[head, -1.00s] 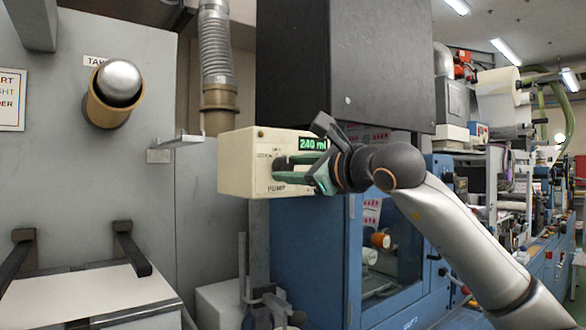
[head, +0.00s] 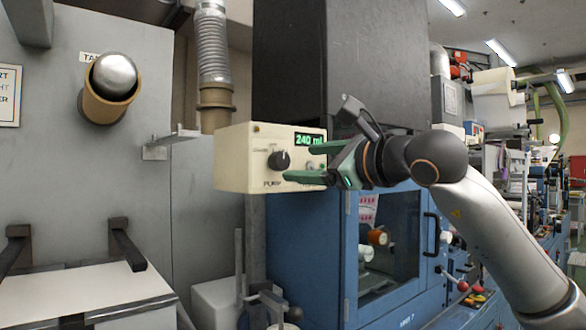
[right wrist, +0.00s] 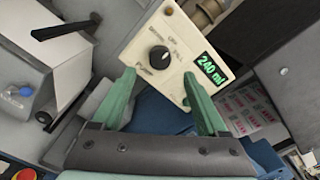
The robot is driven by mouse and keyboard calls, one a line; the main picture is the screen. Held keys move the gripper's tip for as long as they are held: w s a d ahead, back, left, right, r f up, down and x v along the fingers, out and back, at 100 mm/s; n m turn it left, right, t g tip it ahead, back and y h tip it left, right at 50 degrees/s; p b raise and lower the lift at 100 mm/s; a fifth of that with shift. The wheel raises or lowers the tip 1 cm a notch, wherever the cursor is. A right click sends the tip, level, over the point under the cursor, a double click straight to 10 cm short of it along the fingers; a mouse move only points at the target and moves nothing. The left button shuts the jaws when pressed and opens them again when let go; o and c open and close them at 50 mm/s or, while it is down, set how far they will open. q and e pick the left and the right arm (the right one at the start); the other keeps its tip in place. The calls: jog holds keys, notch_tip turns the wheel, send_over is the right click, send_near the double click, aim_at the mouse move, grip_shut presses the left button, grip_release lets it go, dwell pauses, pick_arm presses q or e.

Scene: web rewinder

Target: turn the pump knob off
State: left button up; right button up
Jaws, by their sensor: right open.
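The pump box (head: 233,165) is cream with a green display (head: 309,140) reading 240 ml. A pale mark shows on the knob; the setting labels are too small to read surely. My left gripper is not in view.
A ribbed grey hose (head: 214,50) hangs left of the box. A black cabinet (head: 340,60) stands above and behind it, over a blue machine (head: 305,260). A metal bracket (head: 172,143) juts out at the left. Free space lies in front of the knob.

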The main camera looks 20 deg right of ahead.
jog(key=v, duration=0.7)
jog(key=shift+b, duration=0.4)
